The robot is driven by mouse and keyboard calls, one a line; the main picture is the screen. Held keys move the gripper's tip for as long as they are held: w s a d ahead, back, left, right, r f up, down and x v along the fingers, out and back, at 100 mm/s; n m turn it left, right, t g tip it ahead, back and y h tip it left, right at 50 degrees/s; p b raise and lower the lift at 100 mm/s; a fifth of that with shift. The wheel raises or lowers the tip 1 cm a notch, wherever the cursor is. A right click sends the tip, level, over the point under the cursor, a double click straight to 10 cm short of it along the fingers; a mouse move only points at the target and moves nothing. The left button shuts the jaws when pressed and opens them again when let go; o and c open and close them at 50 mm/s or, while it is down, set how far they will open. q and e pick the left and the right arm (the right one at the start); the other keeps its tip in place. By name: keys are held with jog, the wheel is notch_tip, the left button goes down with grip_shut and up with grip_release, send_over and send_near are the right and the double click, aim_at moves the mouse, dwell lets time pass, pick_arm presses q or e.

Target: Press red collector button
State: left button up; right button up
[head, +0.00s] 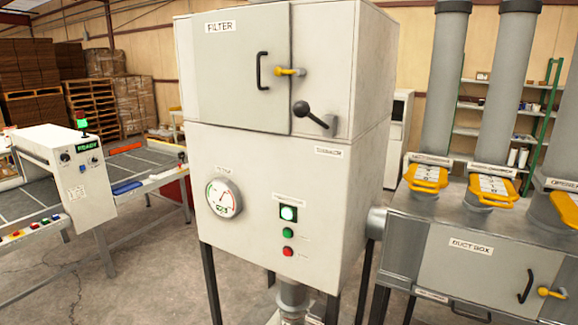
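The red button (288,251) sits low on the front of a white collector cabinet (260,160) in the middle of the head view. A green button (288,233) is just above it, and a lit pale-green indicator (288,213) is above that. A round gauge (224,198) is to their left on the same panel. Neither of my grippers shows in the head view.
A grey duct box (470,260) with yellow-handled gates and tall pipes stands at the right. A conveyor machine with a READY display (88,146) stands at the left. Concrete floor (130,270) lies open at the front left.

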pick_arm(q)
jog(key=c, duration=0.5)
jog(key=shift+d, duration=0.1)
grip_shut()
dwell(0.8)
